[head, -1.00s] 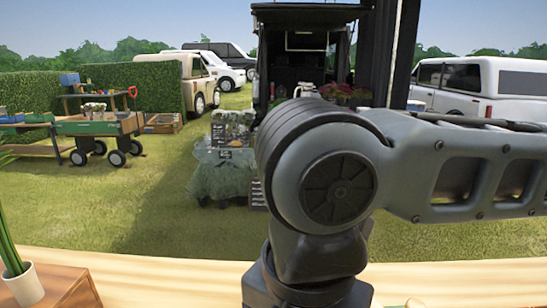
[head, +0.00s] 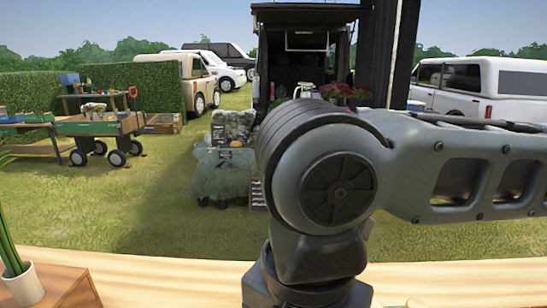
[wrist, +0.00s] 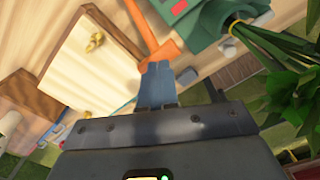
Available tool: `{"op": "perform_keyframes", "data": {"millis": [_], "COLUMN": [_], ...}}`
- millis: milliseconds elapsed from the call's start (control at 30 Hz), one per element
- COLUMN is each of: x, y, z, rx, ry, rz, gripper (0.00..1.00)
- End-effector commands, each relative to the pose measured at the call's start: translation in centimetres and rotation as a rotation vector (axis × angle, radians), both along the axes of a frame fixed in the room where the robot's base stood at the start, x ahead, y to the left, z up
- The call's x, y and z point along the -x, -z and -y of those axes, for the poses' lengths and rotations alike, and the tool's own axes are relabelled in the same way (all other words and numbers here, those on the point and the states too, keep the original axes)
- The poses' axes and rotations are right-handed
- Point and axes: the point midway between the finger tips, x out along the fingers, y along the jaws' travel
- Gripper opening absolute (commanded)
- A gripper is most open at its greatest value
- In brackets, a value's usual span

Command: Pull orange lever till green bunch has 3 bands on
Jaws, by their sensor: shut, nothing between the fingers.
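In the wrist view the orange lever (wrist: 147,35) runs from the top edge down to a wider end just beyond my fingertips. My gripper (wrist: 158,70) is shut with nothing between its blue-grey fingers. Its tips are at the lever's lower end; I cannot tell if they touch it. A green machine (wrist: 202,32) sits right of the lever. The green bunch (wrist: 265,38) lies at the right, its stem end against the machine and its leaves spreading to the right edge. In the head view my arm hides the lever and my gripper.
A pale panel with a brass knob (wrist: 95,42) lies left of my fingers on the wooden table. In the head view the table's edge (head: 150,277) crosses the bottom, with a white pot of green stems (head: 22,284) at left. Carts and vehicles stand far off on grass.

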Motion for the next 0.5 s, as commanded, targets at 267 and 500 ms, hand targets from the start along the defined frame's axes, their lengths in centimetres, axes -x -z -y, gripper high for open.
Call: {"op": "perform_keyframes", "data": {"millis": [267, 500], "x": [0.0, 0.0], "y": [1.1, 1.9], "z": [0.0, 0.0], "rx": [0.000, 0.001], "ry": [0.000, 0.000], "rz": [-0.001, -0.001], "gripper": [0.00, 0.00]}}
